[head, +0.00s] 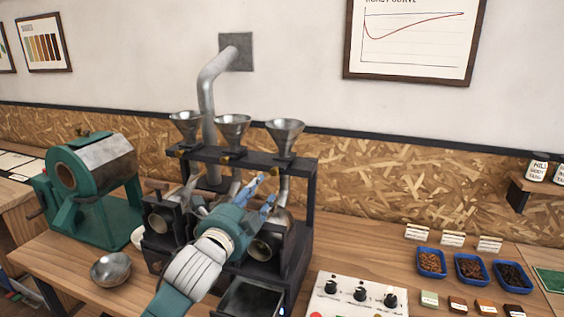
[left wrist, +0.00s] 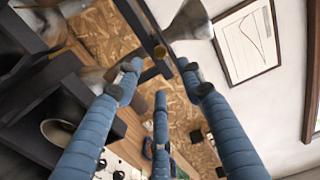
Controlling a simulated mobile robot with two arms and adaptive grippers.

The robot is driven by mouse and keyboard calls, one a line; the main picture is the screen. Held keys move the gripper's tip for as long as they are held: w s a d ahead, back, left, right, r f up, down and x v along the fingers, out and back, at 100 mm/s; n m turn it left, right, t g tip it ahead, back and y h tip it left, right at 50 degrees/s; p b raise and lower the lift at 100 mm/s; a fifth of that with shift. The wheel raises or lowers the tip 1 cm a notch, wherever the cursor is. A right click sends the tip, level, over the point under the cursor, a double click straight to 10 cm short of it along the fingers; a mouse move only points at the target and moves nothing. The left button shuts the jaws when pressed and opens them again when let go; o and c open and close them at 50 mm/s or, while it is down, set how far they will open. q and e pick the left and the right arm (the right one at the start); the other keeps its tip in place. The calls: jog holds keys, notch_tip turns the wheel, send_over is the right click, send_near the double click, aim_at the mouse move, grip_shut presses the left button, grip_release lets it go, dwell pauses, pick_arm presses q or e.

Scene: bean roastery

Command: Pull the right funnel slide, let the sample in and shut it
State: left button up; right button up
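The right funnel (head: 284,137) is a metal cone on the dark rack, beside the middle funnel (head: 233,130) and left funnel (head: 187,125). My left gripper (head: 262,184) is in front of the rack, just below the right funnel. Its three blue fingers (left wrist: 157,72) are spread, with the knob showing beyond the gap between their tips. I see no clear contact. In the head view the hand hides part of the rack.
The dark rack (head: 300,215) holds several small roaster drums. A green roaster (head: 95,190) and a metal bowl (head: 111,269) are on the left. A control panel (head: 355,300) and blue bean trays (head: 431,262) are on the right. The tabletop between panel and trays is partly clear.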

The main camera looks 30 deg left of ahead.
aim_at(273, 174)
pick_arm(q)
jog(key=x, duration=0.1)
jog(key=p+x, duration=0.1)
jog(key=x, duration=0.1)
jog(key=shift+w+a+r, duration=0.2)
jog(key=shift+w+r, duration=0.05)
jog(key=shift+r, duration=0.1)
jog(key=p+x, duration=0.1)
jog(key=x, duration=0.2)
jog(key=shift+w+a+f, duration=0.1)
jog(key=shift+w, duration=0.1)
jog(key=shift+p+x, duration=0.5)
jog(key=shift+x, duration=1.05)
jog(key=shift+f, duration=0.15)
jog(key=c, duration=0.3)
grip_shut()
pick_arm(e)
jog(key=shift+g, duration=0.3)
jog(key=s+r, duration=0.1)
jog(key=s, duration=0.1)
jog(key=s+r, duration=0.2)
jog(key=shift+d, duration=0.1)
